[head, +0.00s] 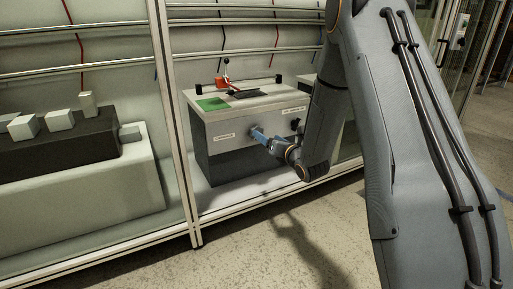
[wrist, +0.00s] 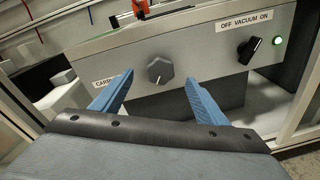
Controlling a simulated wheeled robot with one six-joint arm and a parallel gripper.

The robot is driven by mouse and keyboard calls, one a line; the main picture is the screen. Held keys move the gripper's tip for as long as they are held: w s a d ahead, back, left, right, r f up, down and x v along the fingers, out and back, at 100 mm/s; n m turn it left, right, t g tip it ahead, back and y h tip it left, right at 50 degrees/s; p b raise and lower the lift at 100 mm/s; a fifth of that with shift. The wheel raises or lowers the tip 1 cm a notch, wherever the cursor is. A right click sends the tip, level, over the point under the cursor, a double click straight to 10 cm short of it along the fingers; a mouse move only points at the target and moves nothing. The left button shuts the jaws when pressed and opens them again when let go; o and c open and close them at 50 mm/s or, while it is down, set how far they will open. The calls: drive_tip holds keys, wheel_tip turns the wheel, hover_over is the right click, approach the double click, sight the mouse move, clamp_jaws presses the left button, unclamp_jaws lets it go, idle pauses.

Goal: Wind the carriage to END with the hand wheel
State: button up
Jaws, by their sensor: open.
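The hand wheel (wrist: 160,70) is a grey faceted knob with a pale pointer mark, on the front panel of a bench unit (wrist: 205,60). A partly hidden label starting "CARR" (wrist: 108,81) is left of it. My gripper (wrist: 156,82) is open, its blue fingers either side of the knob in the wrist view; whether they reach it I cannot tell. In the head view my gripper (head: 257,133) is at the panel and hides the knob. A red part (head: 221,83), possibly the carriage, sits on a rail atop the unit. No END mark is readable.
A black vacuum switch (wrist: 249,50) and a lit green lamp (wrist: 278,41) are on the panel to the right. A green patch (head: 212,104) and a dark plate (head: 247,94) lie on top. A frame post (head: 178,120) stands left of the unit.

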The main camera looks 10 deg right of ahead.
drive_tip(key=w+a+f+n+t+y+b, duration=0.1)
drive_tip(key=w+a+f+n+b, duration=0.1)
drive_tip(key=w+b, duration=0.3)
drive_tip(key=shift+w+a+n+b, duration=0.2)
drive_tip(key=shift+w+n+b, duration=0.1)
drive_tip(key=shift+w, duration=1.6)
drive_tip(key=shift+f, duration=0.1)
drive_tip(key=c, duration=1.1)
drive_tip(key=shift+o, duration=0.2)
